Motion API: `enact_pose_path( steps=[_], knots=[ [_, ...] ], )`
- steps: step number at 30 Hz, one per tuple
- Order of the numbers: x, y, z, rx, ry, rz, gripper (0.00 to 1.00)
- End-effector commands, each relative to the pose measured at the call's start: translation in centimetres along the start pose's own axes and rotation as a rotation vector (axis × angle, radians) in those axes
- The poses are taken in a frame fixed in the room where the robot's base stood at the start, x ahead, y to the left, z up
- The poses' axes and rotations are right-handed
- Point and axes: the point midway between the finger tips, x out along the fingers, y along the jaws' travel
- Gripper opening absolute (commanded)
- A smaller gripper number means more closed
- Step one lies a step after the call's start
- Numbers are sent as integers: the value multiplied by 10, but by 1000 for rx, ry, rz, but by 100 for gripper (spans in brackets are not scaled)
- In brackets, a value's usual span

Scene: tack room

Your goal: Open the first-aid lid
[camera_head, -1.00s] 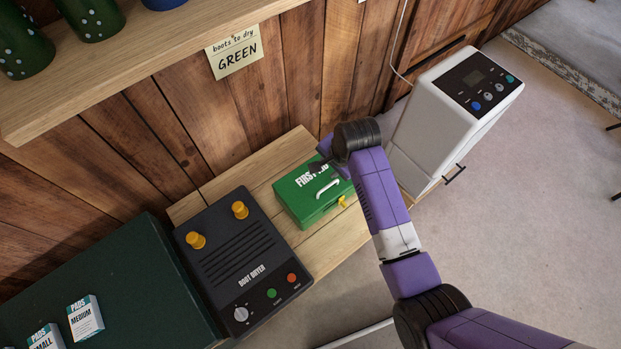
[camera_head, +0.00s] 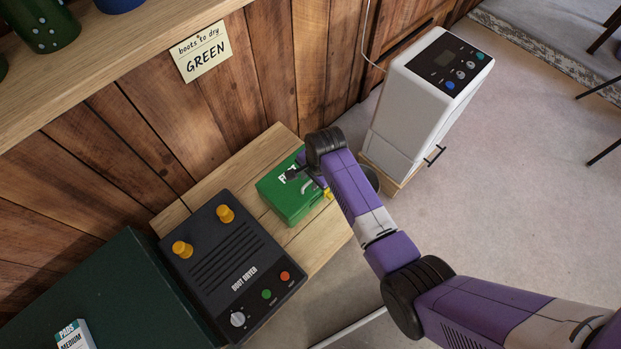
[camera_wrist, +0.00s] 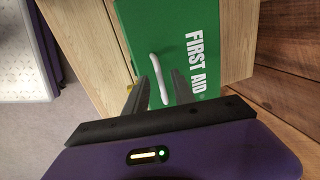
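The green first-aid box (camera_head: 277,199) sits on the wooden bench, and its lid looks closed. Its lid shows in the wrist view (camera_wrist: 168,22) with white lettering and a white handle (camera_wrist: 154,66). A yellow latch (camera_head: 327,195) is on the front side. My gripper (camera_head: 300,175) is over the lid and hides part of the lettering and handle in the head view. In the wrist view my gripper (camera_wrist: 157,74) has its two dark fingers apart, with the handle appearing between them. I cannot tell whether they touch it.
A black boot dryer (camera_head: 215,265) with yellow posts stands left of the box. A white appliance (camera_head: 420,105) stands to the right. A wooden shelf (camera_head: 130,50) overhangs at upper left. The plank wall is behind, and bare bench (camera_head: 325,235) lies in front.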

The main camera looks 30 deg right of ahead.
Motion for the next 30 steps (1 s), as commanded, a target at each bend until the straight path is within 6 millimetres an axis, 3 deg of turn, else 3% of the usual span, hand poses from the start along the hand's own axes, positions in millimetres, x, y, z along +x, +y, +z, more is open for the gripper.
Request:
enact_pose_path(
  steps=[4, 9, 30],
  knots=[
    [0, 0, 0, 0, 0, 0, 31],
    [0, 0, 0, 0, 0, 0, 0],
    [0, 0, 0, 0, 0, 0, 0]
  ],
)
